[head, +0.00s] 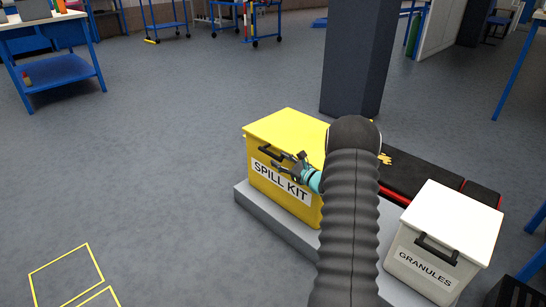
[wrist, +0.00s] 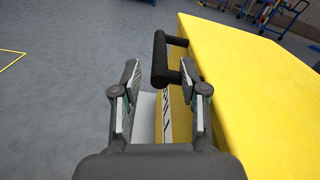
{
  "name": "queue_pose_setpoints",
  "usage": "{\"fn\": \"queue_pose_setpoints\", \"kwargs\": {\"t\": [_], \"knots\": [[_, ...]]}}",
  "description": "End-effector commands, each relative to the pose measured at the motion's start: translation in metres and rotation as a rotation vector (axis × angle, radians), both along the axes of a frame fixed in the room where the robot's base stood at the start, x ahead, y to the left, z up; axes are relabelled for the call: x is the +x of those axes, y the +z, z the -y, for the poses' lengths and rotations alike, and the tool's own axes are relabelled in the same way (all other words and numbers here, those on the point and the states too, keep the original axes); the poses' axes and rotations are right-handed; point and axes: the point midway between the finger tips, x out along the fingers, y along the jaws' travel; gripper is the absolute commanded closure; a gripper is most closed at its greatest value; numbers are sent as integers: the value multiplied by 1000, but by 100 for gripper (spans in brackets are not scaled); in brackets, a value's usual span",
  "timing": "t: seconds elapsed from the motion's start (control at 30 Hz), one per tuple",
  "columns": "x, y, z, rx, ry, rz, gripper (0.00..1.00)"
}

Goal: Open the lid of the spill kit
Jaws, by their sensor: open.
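The spill kit (head: 265,180) is a yellow box with a flat yellow lid (head: 288,129), and the lid lies closed on it. A black bar handle (head: 268,154) sticks out at the front near the lid's edge. In the wrist view the handle (wrist: 160,58) stands just ahead of my gripper, and the lid (wrist: 240,65) fills the right side. My gripper (head: 284,162) is at the front of the box, close to the handle. In the wrist view my gripper (wrist: 161,82) is open, its fingers spread apart with nothing clearly between the tips. My arm hides the box's right part in the head view.
The box stands on a low grey platform (head: 242,192). A white granules box (head: 448,235) with a black handle stands to the right. A black case with red trim (head: 430,172) lies behind. A dark pillar (head: 357,55) rises behind the kit.

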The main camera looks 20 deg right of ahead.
Motion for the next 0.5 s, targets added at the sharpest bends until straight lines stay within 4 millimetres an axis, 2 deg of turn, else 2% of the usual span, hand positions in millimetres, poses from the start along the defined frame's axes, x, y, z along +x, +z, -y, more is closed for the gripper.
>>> {"fn": "queue_pose_setpoints", "kwargs": {"t": [0.2, 0.5], "knots": [[30, 0, -12, -1, 1, 0, 57], [44, 0, -16, 0, 0, -1, 57]]}}
